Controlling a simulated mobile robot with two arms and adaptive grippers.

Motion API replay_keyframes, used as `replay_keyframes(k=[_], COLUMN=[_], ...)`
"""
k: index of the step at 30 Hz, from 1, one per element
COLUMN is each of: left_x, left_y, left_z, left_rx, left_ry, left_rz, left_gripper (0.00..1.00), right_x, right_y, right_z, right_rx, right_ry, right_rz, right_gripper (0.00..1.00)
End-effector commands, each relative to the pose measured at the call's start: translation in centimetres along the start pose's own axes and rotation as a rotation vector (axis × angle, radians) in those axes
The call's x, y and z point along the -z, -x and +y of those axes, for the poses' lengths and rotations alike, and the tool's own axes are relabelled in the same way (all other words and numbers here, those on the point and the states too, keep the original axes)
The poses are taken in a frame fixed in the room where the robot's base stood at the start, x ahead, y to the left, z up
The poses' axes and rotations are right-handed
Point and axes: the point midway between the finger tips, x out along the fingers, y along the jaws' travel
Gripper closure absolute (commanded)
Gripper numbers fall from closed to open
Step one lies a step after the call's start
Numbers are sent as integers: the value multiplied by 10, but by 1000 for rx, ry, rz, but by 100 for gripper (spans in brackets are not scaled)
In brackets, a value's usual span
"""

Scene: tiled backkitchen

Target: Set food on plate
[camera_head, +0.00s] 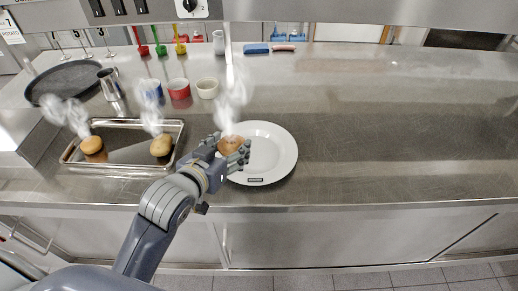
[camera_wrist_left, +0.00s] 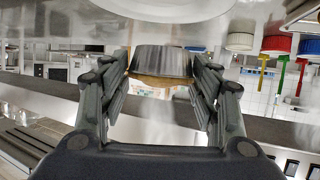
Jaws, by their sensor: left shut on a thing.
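My left gripper (camera_head: 229,149) is shut on a round brown food item (camera_head: 231,143), which gives off steam at the left part of the white plate (camera_head: 276,150). In the left wrist view the food (camera_wrist_left: 162,62) sits between the two fingers, with a grey ribbed side and a brown face. I cannot tell whether it touches the plate. Two similar steaming food items, one on the left (camera_head: 91,145) and one on the right (camera_head: 161,146), lie on a metal tray (camera_head: 126,165) to the left. My right gripper is not in view.
A blue sponge (camera_head: 256,48) lies at the back. The steel counter (camera_head: 400,130) right of the plate is clear.

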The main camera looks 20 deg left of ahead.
Motion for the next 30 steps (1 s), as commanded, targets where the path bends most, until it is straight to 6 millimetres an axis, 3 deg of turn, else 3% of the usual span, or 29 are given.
replay_keyframes(k=[1,6,14,20,30], left_x=[-18,-54,-72,-60,-38], left_y=[2,12,18,-12,-85], left_z=[-3,-9,-12,-6,8], left_rx=[-1,-7,-9,-10,-10], left_ry=[2,-2,-8,-7,-7], left_rz=[-9,-4,7,11,9], left_gripper=[49,49,49,49,49], right_x=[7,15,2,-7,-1], right_y=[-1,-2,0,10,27], right_z=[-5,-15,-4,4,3], right_rx=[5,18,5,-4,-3], right_ry=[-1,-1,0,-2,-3], right_rz=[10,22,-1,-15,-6], right_gripper=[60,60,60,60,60])
